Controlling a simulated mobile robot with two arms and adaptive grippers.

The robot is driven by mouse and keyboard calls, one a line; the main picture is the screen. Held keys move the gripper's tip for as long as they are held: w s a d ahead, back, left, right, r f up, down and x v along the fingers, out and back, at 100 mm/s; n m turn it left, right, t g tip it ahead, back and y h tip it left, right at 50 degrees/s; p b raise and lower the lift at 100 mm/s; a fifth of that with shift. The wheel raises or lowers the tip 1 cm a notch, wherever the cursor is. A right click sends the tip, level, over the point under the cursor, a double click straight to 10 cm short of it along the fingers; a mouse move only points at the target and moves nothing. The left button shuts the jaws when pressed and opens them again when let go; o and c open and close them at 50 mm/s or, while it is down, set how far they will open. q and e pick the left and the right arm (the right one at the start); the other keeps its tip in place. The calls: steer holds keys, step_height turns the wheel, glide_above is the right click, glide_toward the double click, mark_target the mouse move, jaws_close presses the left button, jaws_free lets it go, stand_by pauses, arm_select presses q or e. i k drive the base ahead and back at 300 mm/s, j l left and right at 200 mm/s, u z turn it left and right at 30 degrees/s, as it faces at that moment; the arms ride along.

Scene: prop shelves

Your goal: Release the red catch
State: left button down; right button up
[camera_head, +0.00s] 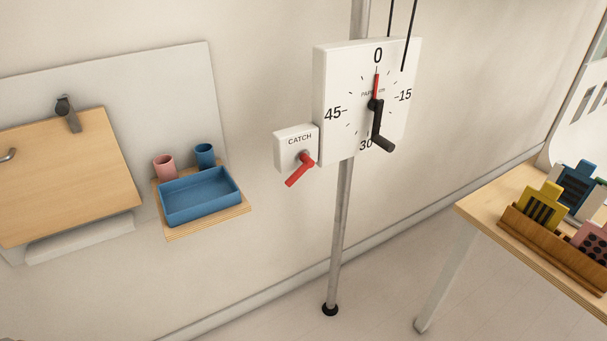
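The red catch (299,171) is a short red lever on a small white box labelled CATCH (290,139). The lever hangs from a grey pivot and slants down to the left. The box sits at the left side of a white dial panel (345,75) on a metal pole. The dial reads 0, 15, 30 and 45. Its red pointer (376,86) points up at 0, and a black crank handle (381,138) hangs down from its centre. Neither of my grippers is in view.
A small wall shelf with a blue tray (200,200), a pink cup (164,167) and a blue cup (205,155) is left of the catch. A wooden hinged panel (70,180) is further left. A table (480,205) with coloured paddles in a rack stands at right.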

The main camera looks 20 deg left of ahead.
mark_target(302, 157)
steer(key=i+l+u, duration=0.2)
steer(key=i+u, duration=0.2)
steer(key=i+l+u, duration=0.85)
steer(key=k+j, duration=0.05)
steer(key=k, duration=0.05)
